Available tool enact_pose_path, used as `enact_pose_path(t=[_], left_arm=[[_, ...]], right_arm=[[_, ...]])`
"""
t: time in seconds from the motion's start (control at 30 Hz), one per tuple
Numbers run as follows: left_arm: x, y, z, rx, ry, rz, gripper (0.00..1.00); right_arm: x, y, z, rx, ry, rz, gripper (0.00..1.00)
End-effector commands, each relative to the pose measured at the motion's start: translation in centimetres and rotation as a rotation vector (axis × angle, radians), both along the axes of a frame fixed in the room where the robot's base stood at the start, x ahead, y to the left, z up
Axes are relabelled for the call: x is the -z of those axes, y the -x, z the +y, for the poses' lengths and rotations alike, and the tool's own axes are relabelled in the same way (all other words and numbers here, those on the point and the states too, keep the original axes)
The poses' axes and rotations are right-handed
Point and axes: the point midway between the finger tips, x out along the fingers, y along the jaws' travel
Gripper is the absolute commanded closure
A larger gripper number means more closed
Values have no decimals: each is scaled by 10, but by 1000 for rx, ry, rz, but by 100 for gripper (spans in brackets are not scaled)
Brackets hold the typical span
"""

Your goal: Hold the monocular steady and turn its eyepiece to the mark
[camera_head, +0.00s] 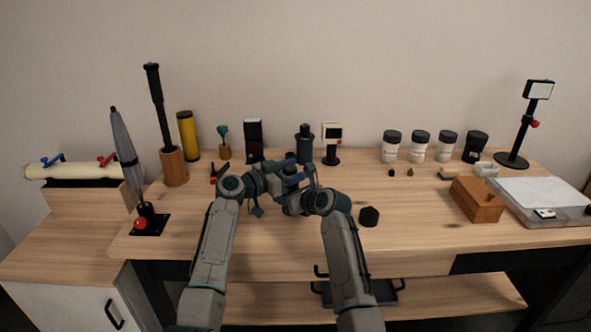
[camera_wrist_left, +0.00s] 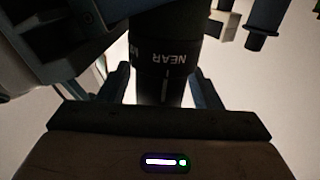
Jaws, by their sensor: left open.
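The monocular shows in the left wrist view as a dark upright tube (camera_wrist_left: 165,58). Its ring carries the white word NEAR, upside down, and a pale line (camera_wrist_left: 165,88) runs below the word. My left gripper (camera_wrist_left: 158,78) is open, with one finger on each side of the tube's narrower part. In the head view my left gripper (camera_head: 284,184) and my right gripper (camera_head: 297,197) meet at the middle of the table and mostly hide the monocular. Whether my right gripper's jaws are open or shut is hidden.
A black knob-like piece (camera_head: 369,216) lies right of my right wrist. Several bottles and small instruments line the back. A red-knobbed stand (camera_head: 147,220) is at left. The front middle is clear.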

Motion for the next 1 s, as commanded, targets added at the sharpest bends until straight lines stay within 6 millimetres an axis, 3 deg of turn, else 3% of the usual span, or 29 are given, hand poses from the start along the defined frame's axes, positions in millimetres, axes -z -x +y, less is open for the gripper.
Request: enact_pose_path(t=[0.3,0.53,0.57,1.0], left_arm=[[0,-2,-3,0,0,0,42],[0,-2,-3,0,0,0,85],[0,-2,-3,0,0,0,86],[2,-5,-1,-224,-3,2,87]], right_arm=[[0,0,0,0,0,0,87],[0,0,0,0,0,0,87],[0,0,0,0,0,0,87],[0,0,0,0,1,-1,87]])
